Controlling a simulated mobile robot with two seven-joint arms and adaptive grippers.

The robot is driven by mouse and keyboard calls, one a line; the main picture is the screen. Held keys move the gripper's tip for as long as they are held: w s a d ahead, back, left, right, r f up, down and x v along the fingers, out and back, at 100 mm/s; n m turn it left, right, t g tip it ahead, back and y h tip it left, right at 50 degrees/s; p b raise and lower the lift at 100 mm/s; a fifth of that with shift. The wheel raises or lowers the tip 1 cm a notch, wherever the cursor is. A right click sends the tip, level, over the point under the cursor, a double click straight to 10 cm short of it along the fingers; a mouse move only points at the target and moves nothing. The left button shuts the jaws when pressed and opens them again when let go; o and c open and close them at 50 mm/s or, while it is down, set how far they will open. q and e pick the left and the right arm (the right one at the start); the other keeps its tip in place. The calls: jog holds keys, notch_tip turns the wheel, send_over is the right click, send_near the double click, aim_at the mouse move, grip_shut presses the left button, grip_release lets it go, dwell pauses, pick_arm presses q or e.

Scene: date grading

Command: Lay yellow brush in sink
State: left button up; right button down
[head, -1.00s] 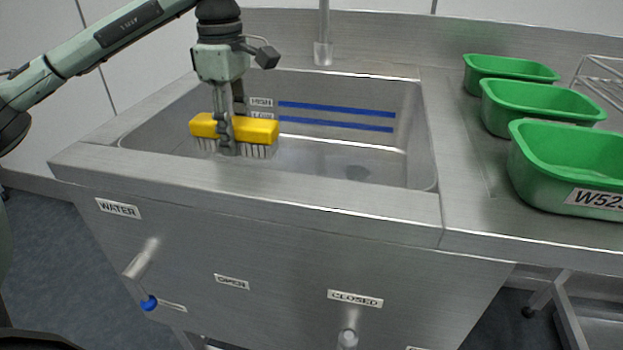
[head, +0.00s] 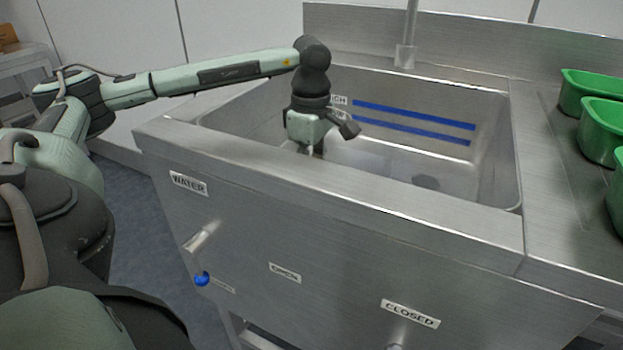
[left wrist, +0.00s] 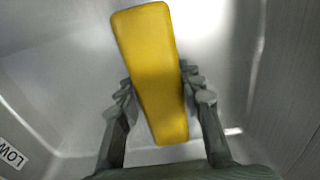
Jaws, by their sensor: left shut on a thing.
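The yellow brush (left wrist: 153,75) shows in the left wrist view between the two fingers of my left gripper (left wrist: 158,95), which is shut on it. Its bristles are hidden there. In the head view my left gripper reaches down into the steel sink (head: 470,170) near its front left. The sink's front wall hides the fingertips and the brush there. I cannot tell whether the brush touches the sink floor. My right gripper is in neither view.
The sink's front rim (head: 330,180) runs close before my left gripper. Two blue lines (head: 415,115) mark the back wall. A faucet pipe (head: 406,50) stands behind the sink. Green tubs (head: 603,135) stand on the right counter. The sink's right half is empty.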

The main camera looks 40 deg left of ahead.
pick_arm(q)
jog(key=shift+f, duration=0.15)
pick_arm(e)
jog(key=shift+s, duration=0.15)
pick_arm(q)
jog(key=o, duration=1.2)
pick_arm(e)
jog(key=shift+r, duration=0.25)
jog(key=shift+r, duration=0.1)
pick_arm(q)
jog(key=shift+r, duration=0.35)
notch_tip(320, 180, up, 11)
jog(key=shift+f+p, duration=0.1)
jog(key=shift+p, duration=0.2)
jog(key=shift+r, duration=0.45)
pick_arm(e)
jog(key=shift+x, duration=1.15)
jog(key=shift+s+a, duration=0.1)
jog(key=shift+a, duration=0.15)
